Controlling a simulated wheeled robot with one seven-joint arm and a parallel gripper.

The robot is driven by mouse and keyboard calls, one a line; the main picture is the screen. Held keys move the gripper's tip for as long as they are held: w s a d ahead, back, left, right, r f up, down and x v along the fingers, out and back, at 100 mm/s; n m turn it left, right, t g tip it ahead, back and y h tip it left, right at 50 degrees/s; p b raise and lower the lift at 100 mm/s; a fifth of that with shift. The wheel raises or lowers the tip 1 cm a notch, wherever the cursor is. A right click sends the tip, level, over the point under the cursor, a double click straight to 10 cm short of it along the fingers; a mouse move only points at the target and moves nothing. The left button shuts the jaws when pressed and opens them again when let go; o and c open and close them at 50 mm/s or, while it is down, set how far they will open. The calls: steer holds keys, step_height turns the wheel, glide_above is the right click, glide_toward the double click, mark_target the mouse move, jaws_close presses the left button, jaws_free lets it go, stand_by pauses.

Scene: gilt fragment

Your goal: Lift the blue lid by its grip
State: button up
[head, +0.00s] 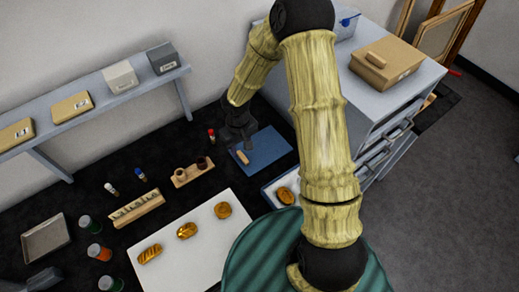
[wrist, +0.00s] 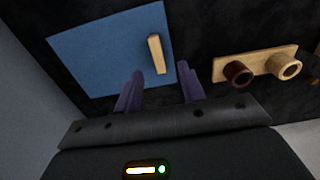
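The blue lid (head: 268,152) is a flat blue panel lying on the black surface in the middle of the head view. It also shows in the wrist view (wrist: 90,58) at upper left. Its wooden grip (head: 243,157) is a short pale bar near one edge of the lid, and it shows in the wrist view (wrist: 157,55) too. My gripper (head: 243,143) is above the lid's left edge, close to the grip. In the wrist view the two purple fingers (wrist: 163,88) are spread apart, with the grip beyond their tips and between their lines. Nothing is held.
A wooden holder (head: 192,173) with two cups stands left of the lid, with a red-capped bottle (head: 211,135) behind. A white board (head: 170,228) with bread-like pieces lies in front. A grey drawer cabinet (head: 392,95) stands at right; a wall shelf (head: 115,97) runs behind.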

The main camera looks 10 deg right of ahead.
mark_target(243, 156)
steer(key=shift+f, duration=0.25)
step_height(243, 156, down, 5)
steer(key=shift+d+p, duration=0.15)
steer(key=shift+p, duration=0.45)
steer(key=shift+c, duration=0.2)
jaws_close()
